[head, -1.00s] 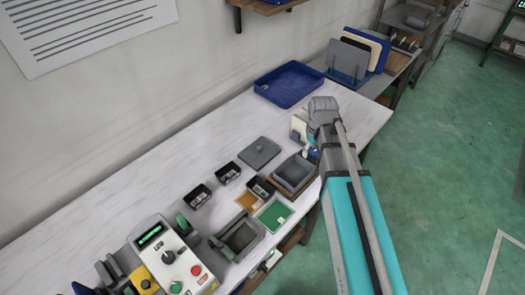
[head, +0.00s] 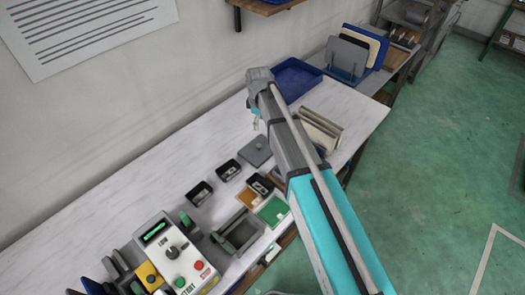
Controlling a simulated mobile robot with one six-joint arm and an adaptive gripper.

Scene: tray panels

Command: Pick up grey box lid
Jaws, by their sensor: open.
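The grey box lid (head: 258,152) is a flat dark grey square with a small knob. It lies on the white table, left of my arm, with its right edge close to the arm's outline. My gripper (head: 256,121) is above the table, just beyond the lid in the head view. It is small here and partly hidden by the wrist, but it is open and nothing shows in it. It is apart from the lid.
Small black bins (head: 228,170) stand near the lid. A green board (head: 272,210) and a control box (head: 178,255) are nearer. A blue tray (head: 298,77) lies beyond my wrist, and cream panels (head: 320,128) stand right of my arm.

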